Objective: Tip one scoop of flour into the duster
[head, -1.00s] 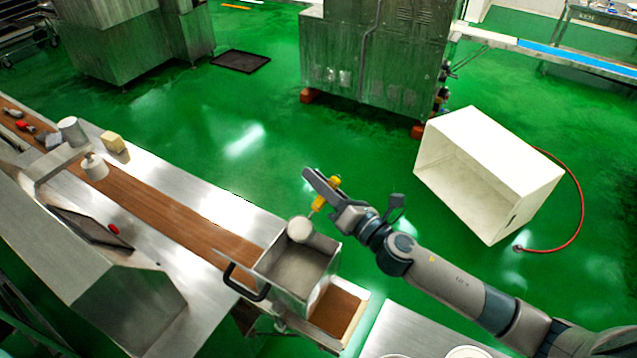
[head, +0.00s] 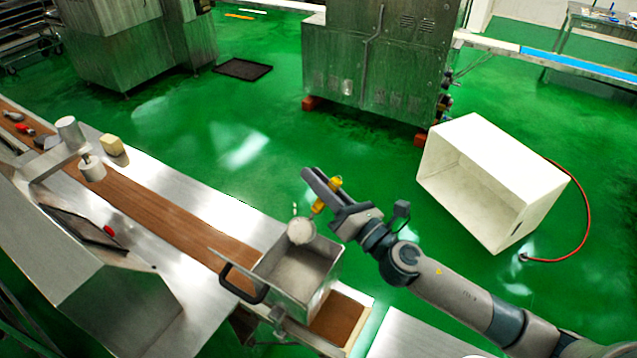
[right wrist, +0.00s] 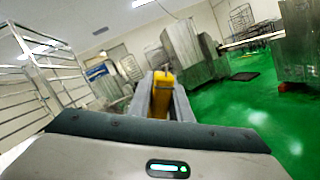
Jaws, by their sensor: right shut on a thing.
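My right gripper (head: 322,188) is shut on the yellow handle of a scoop (head: 326,197). The handle also shows between the fingers in the right wrist view (right wrist: 162,94). The scoop's round head looks white, as if with flour (head: 300,231), and sits over the far rim of the duster. A small white speck shows just above it; I cannot tell whether it is flour or part of the scoop. The duster (head: 318,290) is an open steel box with a black handle, standing over the brown conveyor belt. Its visible inside looks bare grey. My left gripper is out of view.
The brown belt (head: 170,220) runs along a steel machine with a dispenser head (head: 92,168) at left. A yellow block (head: 112,145) sits on its edge. A white crate (head: 510,165) lies on the green floor at right. A steel table (head: 410,335) is at the bottom.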

